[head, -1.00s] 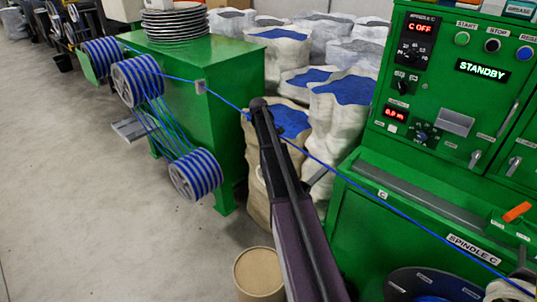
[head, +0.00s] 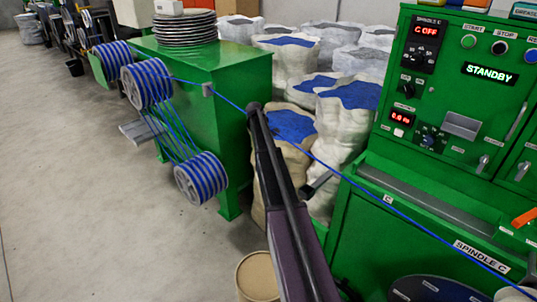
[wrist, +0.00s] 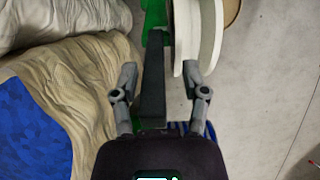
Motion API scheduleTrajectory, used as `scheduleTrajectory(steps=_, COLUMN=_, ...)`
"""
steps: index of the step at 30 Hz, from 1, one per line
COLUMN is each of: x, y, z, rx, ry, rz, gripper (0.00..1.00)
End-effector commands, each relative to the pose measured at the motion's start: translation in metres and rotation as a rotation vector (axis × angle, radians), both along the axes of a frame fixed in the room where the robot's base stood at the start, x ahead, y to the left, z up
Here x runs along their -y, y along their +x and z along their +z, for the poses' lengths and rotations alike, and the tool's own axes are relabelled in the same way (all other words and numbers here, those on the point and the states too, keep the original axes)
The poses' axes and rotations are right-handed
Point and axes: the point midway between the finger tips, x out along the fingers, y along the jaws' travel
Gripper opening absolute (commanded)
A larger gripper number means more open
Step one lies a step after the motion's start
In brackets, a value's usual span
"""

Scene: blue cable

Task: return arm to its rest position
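My arm (head: 290,225) is raised in the middle of the head view, its upper end near the green cabinet's right edge. My gripper's tips are not clearly visible there. In the wrist view my gripper (wrist: 159,68) has its two grey fingers apart, so it is open. A dark bar (wrist: 153,85) shows between the fingers; I cannot tell whether it touches them. The blue cable (head: 405,217) runs from the spools at left, meets the arm's outline near its upper end, and goes on down to the right past the control machine.
A green cabinet (head: 226,130) with stacked plates and blue-wound spools (head: 202,178) stands left. Sacks of blue granules (head: 347,98) stand behind my arm. A green control machine (head: 440,130) reads STANDBY at right. A brown drum (head: 257,278) stands low beside my arm.

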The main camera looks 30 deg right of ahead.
Motion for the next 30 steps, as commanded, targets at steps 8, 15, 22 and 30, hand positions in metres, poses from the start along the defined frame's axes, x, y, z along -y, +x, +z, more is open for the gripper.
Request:
scheduleTrajectory(steps=8, x=0.004, y=0.0, z=0.0, rx=0.001, ry=-0.003, rz=-0.003, gripper=0.63)
scheduleTrajectory(steps=15, x=0.004, y=0.0, z=0.0, rx=0.001, ry=-0.005, rz=-0.003, gripper=0.63)
scheduleTrajectory(steps=22, x=-0.021, y=-0.014, z=0.002, rx=0.027, ry=-0.011, rz=-0.009, gripper=0.63)
scheduleTrajectory(steps=30, x=-0.109, y=-0.066, z=0.005, rx=0.132, ry=-0.029, rz=-0.045, gripper=0.63)
